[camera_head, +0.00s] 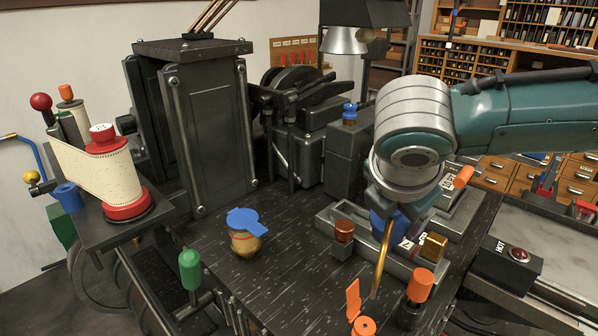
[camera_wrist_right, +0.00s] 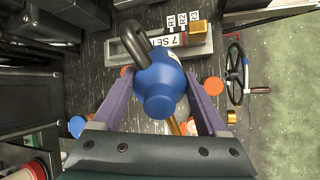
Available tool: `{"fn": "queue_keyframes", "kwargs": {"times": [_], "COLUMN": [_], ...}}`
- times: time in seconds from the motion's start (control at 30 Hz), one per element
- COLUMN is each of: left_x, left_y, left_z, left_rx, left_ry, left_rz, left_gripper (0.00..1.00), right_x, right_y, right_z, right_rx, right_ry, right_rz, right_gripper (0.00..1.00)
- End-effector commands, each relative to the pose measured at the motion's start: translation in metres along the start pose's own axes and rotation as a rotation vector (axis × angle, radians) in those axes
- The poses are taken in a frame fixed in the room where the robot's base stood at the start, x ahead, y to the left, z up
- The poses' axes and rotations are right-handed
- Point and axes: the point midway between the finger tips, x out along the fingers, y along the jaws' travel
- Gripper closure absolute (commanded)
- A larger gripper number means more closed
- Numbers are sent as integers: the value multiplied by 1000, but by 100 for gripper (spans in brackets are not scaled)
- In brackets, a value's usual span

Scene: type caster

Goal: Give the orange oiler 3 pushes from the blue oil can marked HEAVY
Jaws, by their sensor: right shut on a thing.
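The blue oil can (camera_head: 380,226) is in my right gripper (camera_head: 400,215), tilted, with its brass spout (camera_head: 383,258) pointing down towards the table front. In the right wrist view the blue can (camera_wrist_right: 160,78) sits between the two purple fingers, its dark handle curving up. No HEAVY mark can be read on it. The orange oiler (camera_head: 364,326) is at the bottom edge of the head view, partly cut off, with its orange lid (camera_head: 353,299) standing up. The spout tip is above and just right of that lid, apart from it. My left gripper is not in view.
A glass jar with a blue lid (camera_head: 246,228) stands on the table to the left. An orange knob (camera_head: 420,285) stands right of the spout. A copper-coloured knob (camera_head: 344,231) and a brass block (camera_head: 433,246) are close to the can. The dark middle table is mostly clear.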

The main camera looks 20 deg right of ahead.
Motion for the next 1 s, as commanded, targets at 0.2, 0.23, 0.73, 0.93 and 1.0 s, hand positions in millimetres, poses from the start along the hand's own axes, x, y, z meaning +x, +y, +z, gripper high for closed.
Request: {"fn": "queue_keyframes", "kwargs": {"times": [0.2, 0.23, 0.73, 0.93, 1.0], "left_x": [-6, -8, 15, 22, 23], "left_y": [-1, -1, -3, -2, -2], "left_z": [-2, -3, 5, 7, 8], "left_rx": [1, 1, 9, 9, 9], "left_ry": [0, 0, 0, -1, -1], "left_rz": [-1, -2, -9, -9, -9], "left_gripper": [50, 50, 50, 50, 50], "right_x": [-2, -3, 34, 44, 46], "right_y": [1, 1, -13, -17, -17], "right_z": [2, 2, -19, -24, -26], "right_rx": [2, 2, 3, 3, 3], "right_ry": [-4, -5, -5, -6, -6], "right_rz": [0, 1, 1, 2, 2], "right_gripper": [91, 91, 91, 91, 91]}}
